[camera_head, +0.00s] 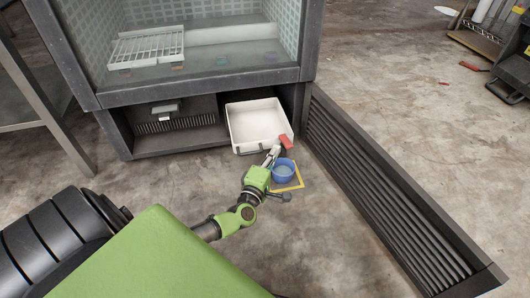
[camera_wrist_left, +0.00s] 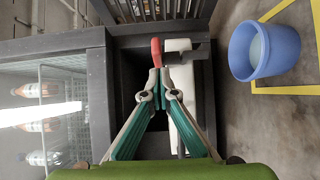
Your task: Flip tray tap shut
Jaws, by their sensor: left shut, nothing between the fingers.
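The white tray (camera_head: 258,124) sits in the open bay under the freezer; its white side also shows in the left wrist view (camera_wrist_left: 181,122). The red tap handle (camera_head: 286,142) is at the tray's front right corner; it stands straight ahead of my fingertips in the left wrist view (camera_wrist_left: 156,52). My left gripper (camera_head: 276,150) is shut and empty, with its tips right at the red handle; the left wrist view also shows the gripper (camera_wrist_left: 159,78). I cannot tell whether they touch. The tap's body is mostly hidden by the gripper.
A blue bucket (camera_head: 284,171) with liquid stands on a yellow floor marking (camera_head: 298,184), close beside my left gripper. A dark louvred panel (camera_head: 385,195) lies to the right. The freezer cabinet (camera_head: 205,82) overhangs the bay.

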